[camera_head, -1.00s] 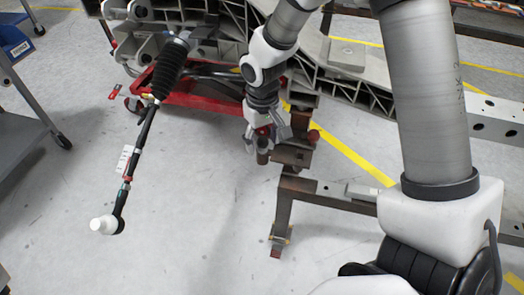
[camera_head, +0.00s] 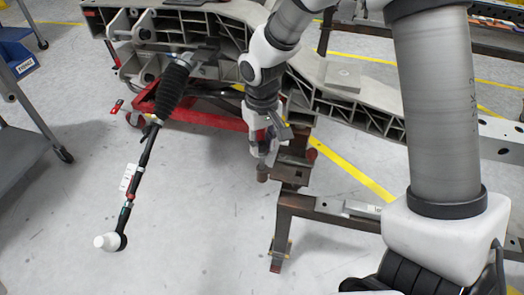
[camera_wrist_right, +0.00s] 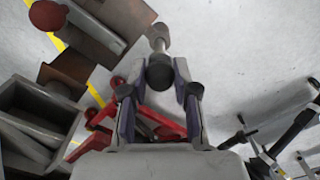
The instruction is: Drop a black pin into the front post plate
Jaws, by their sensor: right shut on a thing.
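My right gripper (camera_head: 268,150) is shut on the black pin (camera_wrist_right: 160,72). In the right wrist view its dark rounded end shows between the two fingers (camera_wrist_right: 160,102). A grey piece and a brownish end (camera_wrist_right: 158,36) line up beyond it; I cannot tell whether they belong to the pin. The front post plate (camera_head: 292,172) is brown and sits on top of a steel post, just right of and below the gripper in the head view. Brown plates (camera_wrist_right: 105,38) show left of the pin in the wrist view. The pin appears beside the plate. My left gripper is not in view.
A red knob (camera_head: 312,155) stands by the plate. The grey chassis frame (camera_head: 345,80) lies behind, with a red jack (camera_head: 205,115) under it. A black strut with a white end (camera_head: 107,242) hangs at left. Open floor lies at lower left.

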